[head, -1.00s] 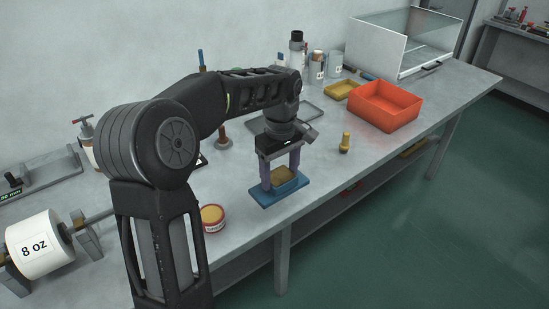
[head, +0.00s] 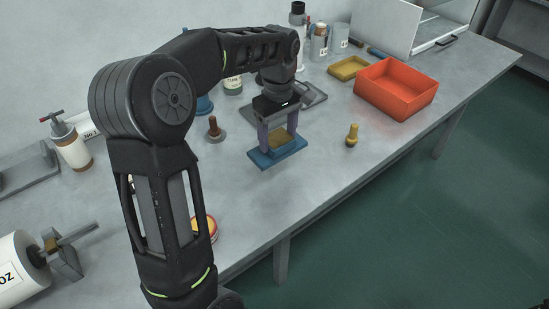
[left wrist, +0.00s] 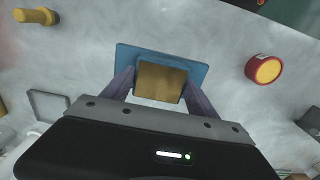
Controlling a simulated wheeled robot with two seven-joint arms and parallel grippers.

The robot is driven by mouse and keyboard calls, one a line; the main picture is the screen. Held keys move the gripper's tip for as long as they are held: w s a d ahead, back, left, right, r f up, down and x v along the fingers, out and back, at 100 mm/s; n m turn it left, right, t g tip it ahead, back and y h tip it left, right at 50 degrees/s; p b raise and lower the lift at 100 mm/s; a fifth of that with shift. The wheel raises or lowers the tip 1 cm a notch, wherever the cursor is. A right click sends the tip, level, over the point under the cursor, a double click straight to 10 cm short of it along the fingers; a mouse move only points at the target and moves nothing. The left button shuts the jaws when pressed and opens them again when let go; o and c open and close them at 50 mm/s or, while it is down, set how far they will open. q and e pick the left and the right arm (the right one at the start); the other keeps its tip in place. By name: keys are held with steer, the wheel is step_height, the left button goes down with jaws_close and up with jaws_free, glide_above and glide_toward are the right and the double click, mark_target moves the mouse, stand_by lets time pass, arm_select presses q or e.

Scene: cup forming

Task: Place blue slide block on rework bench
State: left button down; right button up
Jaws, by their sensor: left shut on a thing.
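The blue slide block (head: 264,160) has a flat blue base with a yellow-brown block on top. It is at the middle of the grey bench (head: 330,165) in the head view. My left gripper (head: 279,143) points down and is shut on its yellow-brown part, with one finger on each side. The left wrist view shows the blue base (left wrist: 197,72) beyond the fingers and the yellow-brown part (left wrist: 160,82) between them. The base is at or very near the bench top; I cannot tell if it touches. My right gripper is not in view.
An orange bin (head: 396,88), a yellow tray (head: 348,68) and a brass-coloured peg (head: 352,135) stand to the right. A red-rimmed tin (left wrist: 265,69) is near the block, and a brown-handled tool (head: 214,130) stands behind it. The bench front right of the block is clear.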

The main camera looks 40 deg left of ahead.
arm_select(q)
steer(key=shift+f+p, duration=0.4)
steer(key=shift+f, duration=2.4)
steer(key=shift+f, duration=0.15)
steer(key=shift+f+p, duration=0.3)
steer(key=shift+f, duration=1.45)
steer(key=shift+f, duration=0.15)
steer(key=shift+c, duration=1.1)
jaws_free()
step_height(320, 180, up, 12)
steer(key=shift+r+b, duration=0.1)
steer(key=shift+b, duration=0.55)
